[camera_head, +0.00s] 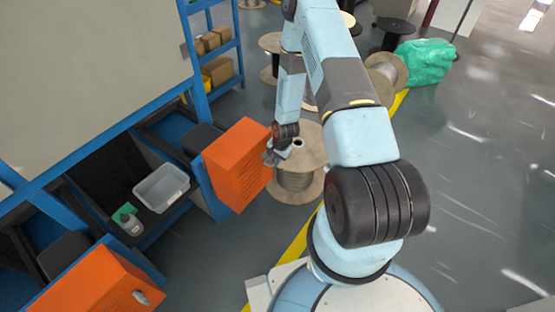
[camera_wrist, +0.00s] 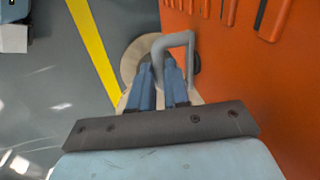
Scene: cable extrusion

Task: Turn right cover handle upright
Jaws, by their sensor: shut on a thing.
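The right cover (camera_head: 238,163) is an orange panel with slots, standing open on the blue machine frame. In the wrist view its orange face (camera_wrist: 265,85) fills the right side. Its grey handle (camera_wrist: 178,40) is a bent bar that rises from between my fingers, crosses over and comes down on the right, close to the orange face. My gripper (camera_wrist: 164,72) is shut on the handle, with blue fingers on either side of it. In the head view my gripper (camera_head: 272,155) is at the cover's right edge, and the handle is too small to make out there.
A second orange cover (camera_head: 92,285) with a grey handle (camera_head: 141,297) is at the lower left. A grey bin (camera_head: 162,187) and a bottle (camera_head: 130,222) stand inside the machine between the covers. A cable spool (camera_head: 296,180) stands on the floor just behind my gripper. Open floor lies to the right.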

